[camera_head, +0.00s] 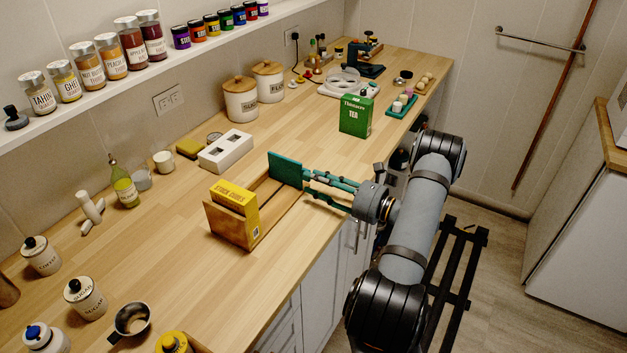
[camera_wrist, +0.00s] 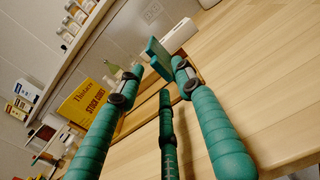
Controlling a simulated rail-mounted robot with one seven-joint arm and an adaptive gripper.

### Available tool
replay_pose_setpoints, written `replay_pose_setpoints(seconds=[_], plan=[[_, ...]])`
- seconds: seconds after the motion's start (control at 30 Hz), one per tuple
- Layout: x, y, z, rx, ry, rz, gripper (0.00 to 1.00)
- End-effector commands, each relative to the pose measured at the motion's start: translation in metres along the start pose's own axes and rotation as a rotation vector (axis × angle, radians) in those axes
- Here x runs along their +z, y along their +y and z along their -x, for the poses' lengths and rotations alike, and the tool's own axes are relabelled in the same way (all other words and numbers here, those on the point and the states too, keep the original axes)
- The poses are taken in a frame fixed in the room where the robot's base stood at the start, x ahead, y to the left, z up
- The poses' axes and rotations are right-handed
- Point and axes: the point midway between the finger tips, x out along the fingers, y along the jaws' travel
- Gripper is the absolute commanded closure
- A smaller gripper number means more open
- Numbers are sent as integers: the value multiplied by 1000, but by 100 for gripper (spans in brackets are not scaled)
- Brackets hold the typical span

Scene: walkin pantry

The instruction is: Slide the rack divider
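The wooden rack (camera_head: 234,233) lies on the counter, with long rails and an end board at its near left. The teal divider (camera_head: 285,169) stands upright at the rack's far right end; it also shows in the wrist view (camera_wrist: 157,58). A yellow stock cubes box (camera_head: 237,208) stands in the rack by the near end board, with clear space between box and divider. My gripper (camera_head: 306,181) reaches in from the right, with its teal fingers spread apart at the divider's right edge. In the wrist view the divider lies just beyond the fingertips; whether they touch it I cannot tell.
A green tea box (camera_head: 356,116) stands behind and right of the divider.

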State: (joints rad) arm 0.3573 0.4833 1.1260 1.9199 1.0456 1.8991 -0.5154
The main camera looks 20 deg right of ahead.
Motion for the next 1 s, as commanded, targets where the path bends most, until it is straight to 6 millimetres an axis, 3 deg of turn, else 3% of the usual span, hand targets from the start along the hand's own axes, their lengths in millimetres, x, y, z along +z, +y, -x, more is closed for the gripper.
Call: replay_pose_setpoints(seconds=[0.3, 0.5, 0.7, 1.0], plan=[[0, -1, 68, -6, 0, -1, 65], [0, -1, 98, -4, -1, -1, 65], [0, 0, 108, -1, -1, -1, 65], [0, 0, 108, -1, 0, -1, 65]])
